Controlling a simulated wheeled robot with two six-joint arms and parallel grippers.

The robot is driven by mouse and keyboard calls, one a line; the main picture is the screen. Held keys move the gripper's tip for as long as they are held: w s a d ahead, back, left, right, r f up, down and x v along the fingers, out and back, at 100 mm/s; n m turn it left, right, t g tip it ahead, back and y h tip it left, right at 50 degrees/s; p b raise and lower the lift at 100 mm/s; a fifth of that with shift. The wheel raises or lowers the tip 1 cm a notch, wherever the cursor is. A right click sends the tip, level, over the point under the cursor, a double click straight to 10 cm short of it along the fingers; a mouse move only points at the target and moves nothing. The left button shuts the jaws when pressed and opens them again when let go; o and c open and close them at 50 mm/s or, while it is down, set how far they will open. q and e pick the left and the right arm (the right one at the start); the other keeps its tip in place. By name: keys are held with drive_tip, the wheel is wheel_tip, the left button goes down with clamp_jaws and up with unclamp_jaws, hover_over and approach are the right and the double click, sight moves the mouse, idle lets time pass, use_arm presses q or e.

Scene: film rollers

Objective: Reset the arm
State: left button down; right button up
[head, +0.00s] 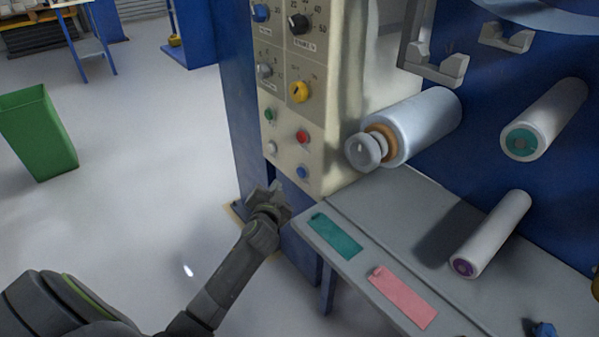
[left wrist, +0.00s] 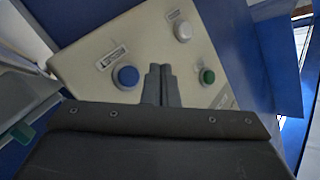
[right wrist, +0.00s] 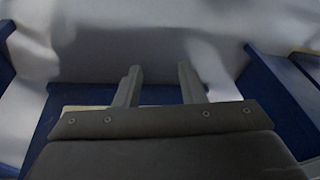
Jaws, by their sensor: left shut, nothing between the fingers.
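My left arm reaches in from the lower left in the head view. My left gripper (head: 275,191) is beside the lower part of the beige control panel (head: 283,170), at the front end of the grey ledge. In the left wrist view its two fingers (left wrist: 160,84) are together with nothing between them, in front of the panel, between a blue button (left wrist: 128,76) and a green button (left wrist: 207,76). I cannot tell whether they touch the panel. My right gripper is outside the head view. In the right wrist view its fingers (right wrist: 158,82) stand apart and empty.
The panel carries knobs and a red button (head: 302,136). The grey ledge (head: 350,192) holds a teal strip (head: 336,236) and a pink strip (head: 403,297). Film rollers (head: 425,125) stick out from the blue machine. A green bin (head: 38,135) stands on open floor at left.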

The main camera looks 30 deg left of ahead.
idle(0.7)
